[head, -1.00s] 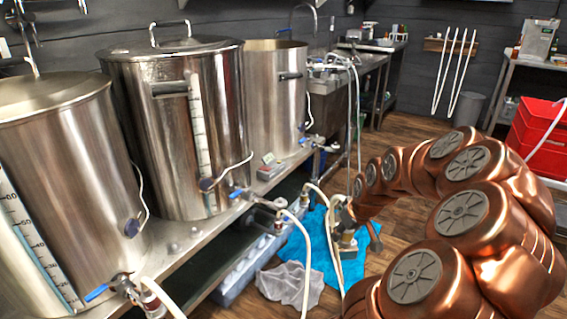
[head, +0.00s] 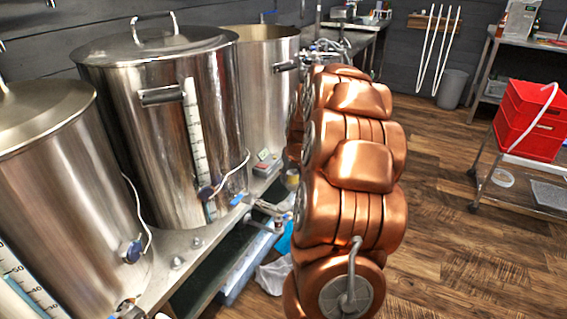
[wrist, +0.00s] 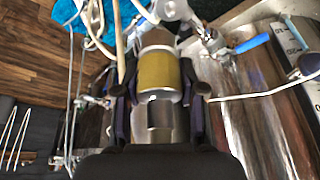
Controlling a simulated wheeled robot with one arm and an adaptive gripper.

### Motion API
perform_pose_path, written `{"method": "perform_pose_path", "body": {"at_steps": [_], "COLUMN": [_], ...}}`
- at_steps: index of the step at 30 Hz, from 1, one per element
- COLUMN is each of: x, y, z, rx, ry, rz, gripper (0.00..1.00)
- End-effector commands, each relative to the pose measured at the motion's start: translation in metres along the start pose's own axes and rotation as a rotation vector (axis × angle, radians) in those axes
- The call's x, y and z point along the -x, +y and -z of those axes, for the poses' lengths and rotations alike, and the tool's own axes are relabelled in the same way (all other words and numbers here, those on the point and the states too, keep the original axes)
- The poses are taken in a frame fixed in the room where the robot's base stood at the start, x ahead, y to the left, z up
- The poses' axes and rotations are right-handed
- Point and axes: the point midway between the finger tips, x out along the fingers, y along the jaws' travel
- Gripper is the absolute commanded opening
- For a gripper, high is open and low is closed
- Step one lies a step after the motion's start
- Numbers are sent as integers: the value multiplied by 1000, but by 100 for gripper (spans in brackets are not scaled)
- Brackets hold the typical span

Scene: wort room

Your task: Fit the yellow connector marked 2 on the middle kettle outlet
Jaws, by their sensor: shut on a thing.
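The middle kettle (head: 165,130) is a tall lidded steel pot in the head view. Its outlet (head: 265,207) has a blue-handled valve and points right, towards my arm. In the wrist view my gripper (wrist: 158,98) is shut on the yellow connector (wrist: 157,72), a wide yellow band between metal ends. No mark 2 is readable on it. A steel valve with a blue handle (wrist: 251,43) lies just to the upper right of the connector. I cannot tell whether the connector touches it.
Another kettle (head: 45,180) stands at the left, and one (head: 268,90) behind. A steel shelf edge (head: 185,260) runs below them. Pale hoses (wrist: 120,40) hang close to the gripper. Red crates (head: 530,120) sit on a trolley at right. The wooden floor between is open.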

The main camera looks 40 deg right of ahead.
Motion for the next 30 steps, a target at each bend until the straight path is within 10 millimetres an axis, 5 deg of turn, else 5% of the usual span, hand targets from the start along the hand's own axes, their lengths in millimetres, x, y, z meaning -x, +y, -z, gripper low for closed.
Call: {"method": "perform_pose_path", "body": {"at_steps": [7, 30], "x": [3, -53], "y": [-20, -18], "z": [23, -1], "rx": [-4, -7], "ry": [17, 13], "rz": [3, 3], "gripper": [0, 0]}}
